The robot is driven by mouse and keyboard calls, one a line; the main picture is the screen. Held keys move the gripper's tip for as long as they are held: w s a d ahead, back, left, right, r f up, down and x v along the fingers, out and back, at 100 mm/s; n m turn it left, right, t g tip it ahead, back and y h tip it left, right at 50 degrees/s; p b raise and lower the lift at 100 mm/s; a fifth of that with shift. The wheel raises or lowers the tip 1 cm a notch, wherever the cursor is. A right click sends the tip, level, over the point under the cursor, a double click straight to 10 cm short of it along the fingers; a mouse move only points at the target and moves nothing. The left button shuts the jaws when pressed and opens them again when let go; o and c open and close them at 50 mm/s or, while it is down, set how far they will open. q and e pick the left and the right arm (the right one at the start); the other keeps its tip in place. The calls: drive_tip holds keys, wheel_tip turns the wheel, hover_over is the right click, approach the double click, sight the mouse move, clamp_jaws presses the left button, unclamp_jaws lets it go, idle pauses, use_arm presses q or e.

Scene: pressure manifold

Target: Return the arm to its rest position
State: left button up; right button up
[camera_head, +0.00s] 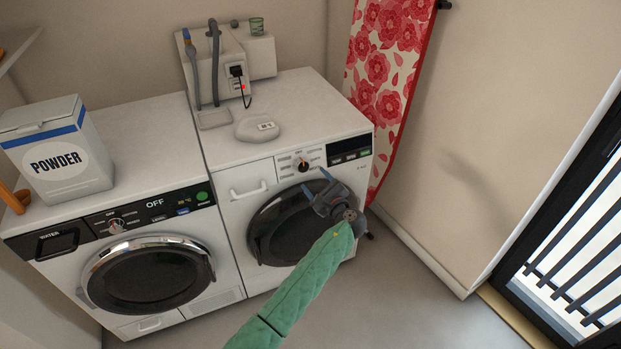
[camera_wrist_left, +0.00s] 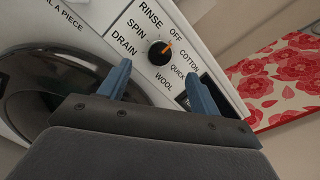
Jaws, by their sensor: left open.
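My left gripper (camera_head: 322,183) is open and empty in the head view, in front of the right washing machine (camera_head: 247,204). My green-sleeved left arm reaches up to it from the bottom of the picture. In the left wrist view its two blue fingers (camera_wrist_left: 160,88) stand apart below the black program dial (camera_wrist_left: 159,53), with a gap between fingers and dial. The dial's orange mark points to the upper right, between OFF and COTTON. The dial (camera_head: 303,165) also shows in the head view, just above the gripper. My right gripper is not in view.
A left washing machine (camera_head: 220,268) stands beside it, with a powder box (camera_head: 57,152) on top. A grey device (camera_head: 256,129) and a white unit with hoses (camera_head: 262,58) sit on the right machine. A floral ironing board (camera_head: 385,70) leans at the wall. Floor at front right is clear.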

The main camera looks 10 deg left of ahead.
use_arm(q)
drive_tip(key=shift+s+d, duration=0.3)
drive_tip(key=shift+s, duration=0.15)
idle(0.3)
drive_tip(key=s+a+r+n+g+h, duration=0.25)
drive_tip(key=s+n+g+h, duration=0.6)
drive_tip(key=s+n, duration=0.9)
drive_tip(key=s+a+f+g+h, duration=0.1)
drive_tip(key=s+f, duration=0.3)
drive_tip(key=s, duration=0.7)
drive_tip(key=s+a+f+n+g+h, duration=0.1)
drive_tip(key=s+a+f+g, duration=0.1)
drive_tip(key=s, duration=0.9)
drive_tip(key=s+a+f+n+g+h, duration=0.1)
drive_tip(key=s+a+f, duration=0.2)
drive_tip(key=s, duration=0.9)
wheel_tip(320, 180, down, 3)
drive_tip(key=shift+a+f+h, duration=0.15)
drive_tip(key=shift+a+h, duration=0.1)
drive_tip(key=shift+h, duration=0.1)
